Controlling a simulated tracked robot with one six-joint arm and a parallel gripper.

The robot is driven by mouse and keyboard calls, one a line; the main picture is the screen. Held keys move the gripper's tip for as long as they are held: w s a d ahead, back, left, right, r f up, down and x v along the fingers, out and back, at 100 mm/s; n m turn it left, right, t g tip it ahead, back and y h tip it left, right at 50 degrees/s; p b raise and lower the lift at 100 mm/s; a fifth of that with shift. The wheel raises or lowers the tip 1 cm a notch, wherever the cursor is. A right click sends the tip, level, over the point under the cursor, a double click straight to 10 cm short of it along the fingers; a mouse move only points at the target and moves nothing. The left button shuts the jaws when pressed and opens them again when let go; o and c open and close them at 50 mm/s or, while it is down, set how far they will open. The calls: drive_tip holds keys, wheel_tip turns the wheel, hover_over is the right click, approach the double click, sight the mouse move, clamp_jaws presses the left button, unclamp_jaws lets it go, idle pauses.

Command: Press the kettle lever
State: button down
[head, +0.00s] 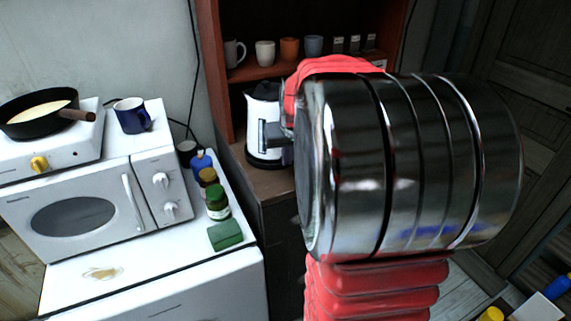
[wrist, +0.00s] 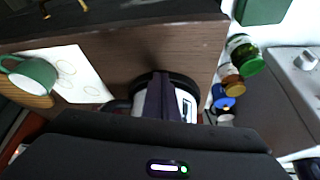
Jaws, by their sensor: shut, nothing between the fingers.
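A white and black kettle (head: 264,105) stands on the wooden cabinet top, its right side hidden behind my arm in the head view. In the wrist view, part of the kettle (wrist: 187,104) shows below and around my fingers. My gripper (wrist: 160,78) is shut and empty, its dark fingers pointing at the kettle. Whether they touch it I cannot tell. I cannot make out the kettle's lever in either view. In the head view my arm covers most of my gripper.
A microwave (head: 98,205) stands left, with several jars and a green sponge (head: 225,235) beside it. A shelf with mugs (head: 265,53) is behind the kettle. In the wrist view, a green mug (wrist: 35,76) and a white paper (wrist: 75,75) are at the left.

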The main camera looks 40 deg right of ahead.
drive_tip(key=shift+f, duration=0.55)
drive_tip(key=shift+s+a+r, duration=0.3)
drive_tip(key=shift+s+a, duration=0.1)
drive_tip(key=shift+s, duration=0.25)
drive_tip(key=shift+s+a+r, duration=0.25)
drive_tip(key=shift+s+a, duration=0.1)
drive_tip(key=shift+s, duration=0.3)
drive_tip(key=shift+r, duration=0.1)
drive_tip(key=v, duration=1.3)
drive_tip(key=shift+r, duration=0.25)
drive_tip(key=shift+a+f, duration=0.1)
